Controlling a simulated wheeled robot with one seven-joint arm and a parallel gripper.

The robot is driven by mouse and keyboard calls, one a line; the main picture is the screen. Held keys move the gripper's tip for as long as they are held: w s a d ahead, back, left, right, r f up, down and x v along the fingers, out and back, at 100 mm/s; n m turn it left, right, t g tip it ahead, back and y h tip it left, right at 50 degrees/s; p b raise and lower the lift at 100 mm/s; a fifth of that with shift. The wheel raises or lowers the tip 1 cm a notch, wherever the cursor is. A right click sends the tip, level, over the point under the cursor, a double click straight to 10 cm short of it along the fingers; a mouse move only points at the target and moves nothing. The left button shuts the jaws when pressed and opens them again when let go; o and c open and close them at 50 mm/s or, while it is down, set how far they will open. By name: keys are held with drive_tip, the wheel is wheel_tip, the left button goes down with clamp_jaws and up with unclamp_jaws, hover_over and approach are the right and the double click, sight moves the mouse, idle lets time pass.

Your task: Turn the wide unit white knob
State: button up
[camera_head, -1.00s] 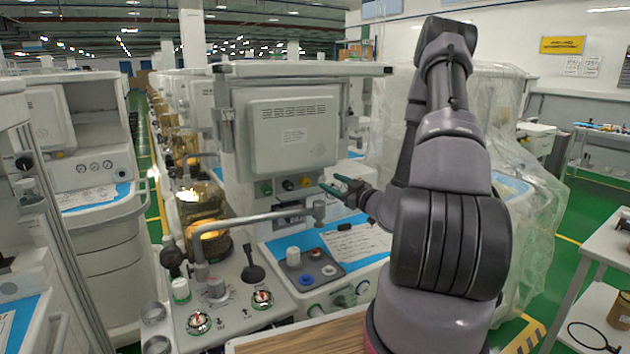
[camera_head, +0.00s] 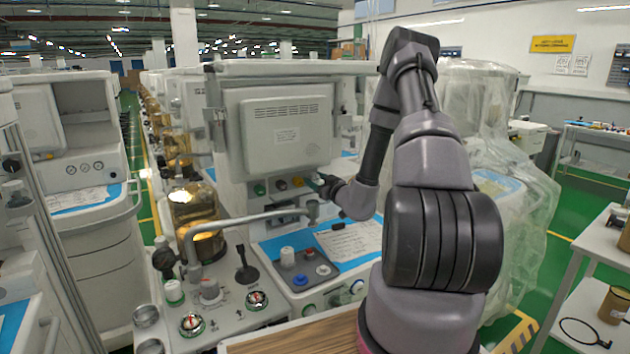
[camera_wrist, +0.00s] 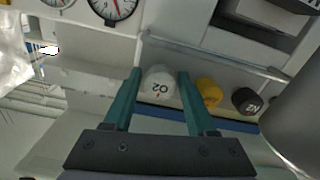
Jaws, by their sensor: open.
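In the wrist view a round white knob marked O2 (camera_wrist: 160,86) sits on the front of the wide unit (camera_head: 290,93). My gripper (camera_wrist: 159,76) is open, with its two teal fingers on either side of this knob. The fingertips are very close to its sides; I cannot tell whether they touch. In the head view my gripper (camera_head: 321,180) is at the right end of the knob row under the grey-white panel, and the white knob is mostly hidden there by the gripper.
A yellow knob (camera_wrist: 209,92) and a black knob (camera_wrist: 245,101) are beside the white one. Gauges (camera_wrist: 113,8) show at the wrist view's top. A bent grey pipe (camera_head: 245,220) crosses in front of the unit. Below is a panel with another white knob (camera_head: 287,256). Plastic-wrapped equipment (camera_head: 515,190) stands right.

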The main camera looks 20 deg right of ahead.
clamp_jaws()
